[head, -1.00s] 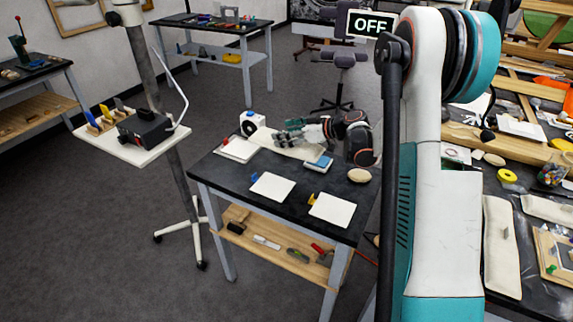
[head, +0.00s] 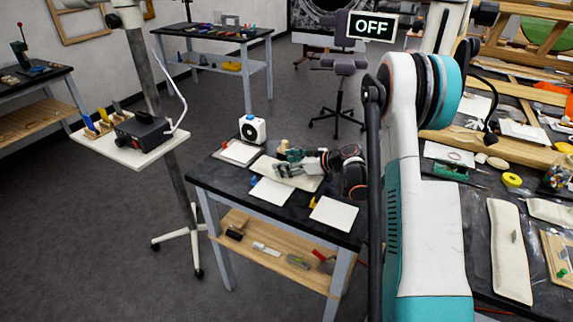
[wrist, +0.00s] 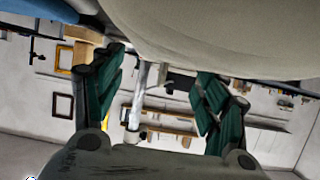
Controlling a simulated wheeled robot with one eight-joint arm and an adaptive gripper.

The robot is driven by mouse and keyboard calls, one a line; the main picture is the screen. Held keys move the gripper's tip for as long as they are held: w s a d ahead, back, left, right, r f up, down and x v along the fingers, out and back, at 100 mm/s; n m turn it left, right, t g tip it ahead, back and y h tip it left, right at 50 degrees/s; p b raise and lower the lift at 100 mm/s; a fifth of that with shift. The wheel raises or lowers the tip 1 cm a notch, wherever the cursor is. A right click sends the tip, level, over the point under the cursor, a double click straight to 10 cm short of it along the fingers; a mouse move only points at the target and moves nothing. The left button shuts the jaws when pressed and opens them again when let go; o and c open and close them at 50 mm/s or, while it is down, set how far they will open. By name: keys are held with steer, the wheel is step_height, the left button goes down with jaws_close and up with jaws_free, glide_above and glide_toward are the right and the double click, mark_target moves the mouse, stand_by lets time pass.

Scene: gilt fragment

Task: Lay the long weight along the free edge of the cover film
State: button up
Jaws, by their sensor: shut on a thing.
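My gripper (head: 294,164) is over the small dark table in the head view. Its green fingers show on both sides of the wrist view (wrist: 162,75). It is shut on a pale, long, flat thing, which looks like the long weight (head: 278,176); its pale underside or side fills the top of the wrist view (wrist: 200,30). Several white square pads lie on the table: a back left pad (head: 238,153), a front left pad (head: 271,193) and a front right pad (head: 334,214). I cannot make out the cover film or its free edge.
A white box with a dark round front (head: 252,130) stands at the back of the table. Small blue and yellow pieces sit by the front pads. A stand with a white tray (head: 135,150) is at left. A crowded bench with pale long bags (head: 510,250) is at right.

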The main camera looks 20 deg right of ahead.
steer(key=shift+f, duration=0.15)
steer(key=o, duration=1.4)
steer(key=shift+c, duration=0.2)
